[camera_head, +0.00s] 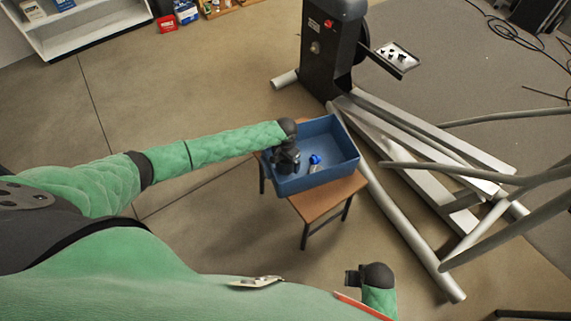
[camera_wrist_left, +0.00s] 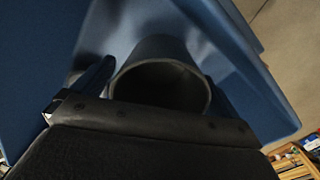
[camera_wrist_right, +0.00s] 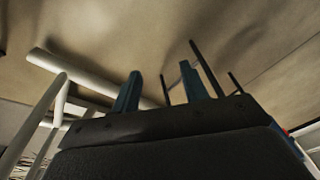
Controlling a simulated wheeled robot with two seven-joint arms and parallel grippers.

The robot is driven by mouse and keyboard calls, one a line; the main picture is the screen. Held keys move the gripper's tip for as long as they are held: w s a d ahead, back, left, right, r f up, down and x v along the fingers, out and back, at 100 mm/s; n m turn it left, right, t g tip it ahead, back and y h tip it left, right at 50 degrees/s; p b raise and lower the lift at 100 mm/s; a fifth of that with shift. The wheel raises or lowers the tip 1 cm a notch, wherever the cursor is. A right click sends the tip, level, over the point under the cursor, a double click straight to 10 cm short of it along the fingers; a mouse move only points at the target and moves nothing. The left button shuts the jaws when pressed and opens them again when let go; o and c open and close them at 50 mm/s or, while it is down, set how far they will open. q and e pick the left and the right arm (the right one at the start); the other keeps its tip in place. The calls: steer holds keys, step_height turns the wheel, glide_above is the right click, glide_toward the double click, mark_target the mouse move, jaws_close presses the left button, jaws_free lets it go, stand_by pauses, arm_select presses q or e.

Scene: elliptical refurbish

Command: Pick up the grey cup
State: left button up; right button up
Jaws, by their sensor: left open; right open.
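The dark grey cup (camera_wrist_left: 162,82) shows in the left wrist view inside the blue bin, its round mouth facing the camera. My left gripper (camera_head: 287,160) reaches down into the bin at its left side. In the left wrist view its two fingers stand open, one on each side of the cup; I cannot tell whether they touch it. In the head view the gripper largely hides the cup. My right gripper (camera_wrist_right: 160,78) is open and empty, away from the bin; in the head view it is low, right of centre.
The blue bin (camera_head: 340,152) stands on a small brown table (camera_head: 325,203). A small blue-and-white item (camera_head: 315,161) is in the bin, right of my left gripper. A large elliptical machine (camera_head: 335,45) stands behind and to the right. Floor to the left is clear.

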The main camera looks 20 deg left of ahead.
arm_select(q)
steer(key=c, duration=1.1)
steer(key=shift+r, duration=0.1)
